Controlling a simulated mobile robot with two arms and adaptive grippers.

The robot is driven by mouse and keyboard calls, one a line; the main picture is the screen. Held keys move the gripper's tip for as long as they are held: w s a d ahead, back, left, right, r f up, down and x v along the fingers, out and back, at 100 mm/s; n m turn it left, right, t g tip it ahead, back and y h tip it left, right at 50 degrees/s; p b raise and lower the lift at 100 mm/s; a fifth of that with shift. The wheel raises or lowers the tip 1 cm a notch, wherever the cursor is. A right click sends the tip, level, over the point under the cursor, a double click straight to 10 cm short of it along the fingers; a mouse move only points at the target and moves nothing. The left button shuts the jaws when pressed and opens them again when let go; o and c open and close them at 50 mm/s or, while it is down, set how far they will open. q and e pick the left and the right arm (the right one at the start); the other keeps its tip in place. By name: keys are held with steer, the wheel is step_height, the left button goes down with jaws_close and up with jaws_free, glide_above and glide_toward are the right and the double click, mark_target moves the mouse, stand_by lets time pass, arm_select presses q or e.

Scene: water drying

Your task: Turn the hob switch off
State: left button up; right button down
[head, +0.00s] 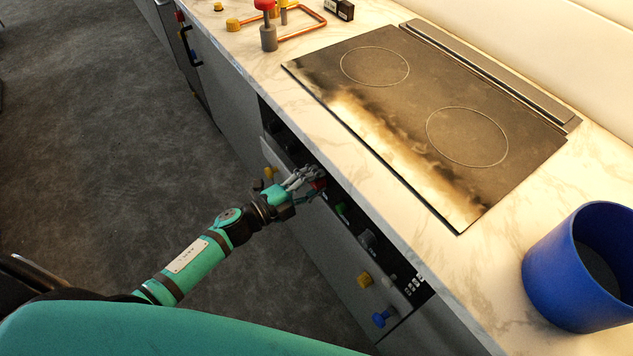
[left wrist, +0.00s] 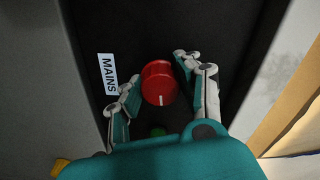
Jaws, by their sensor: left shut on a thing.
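The hob (head: 380,55) is a dark glass plate with two ring marks, set in the worktop. A dark control panel (head: 281,137) runs along the cabinet front below it. A red round knob (left wrist: 160,84) with a white mark pointing down in the left wrist view sits on the panel beside a white "MAINS" label (left wrist: 107,74). The knob shows small in the head view (head: 320,184), partly hidden by the fingers. My left gripper (head: 308,180) is at the panel, its fingers on both sides of the red knob, shut on it. My right gripper is not in view.
A green knob (head: 341,208) and a dark knob (head: 367,238) sit farther along the panel. A blue pot (head: 565,290) stands at right on the marble worktop (head: 240,52). The grey floor is clear.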

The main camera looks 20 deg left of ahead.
arm_select(q)
steer(key=shift+m, duration=0.6)
steer(key=o, duration=1.2)
steer(key=shift+a, duration=0.1)
steer(key=v, duration=1.2)
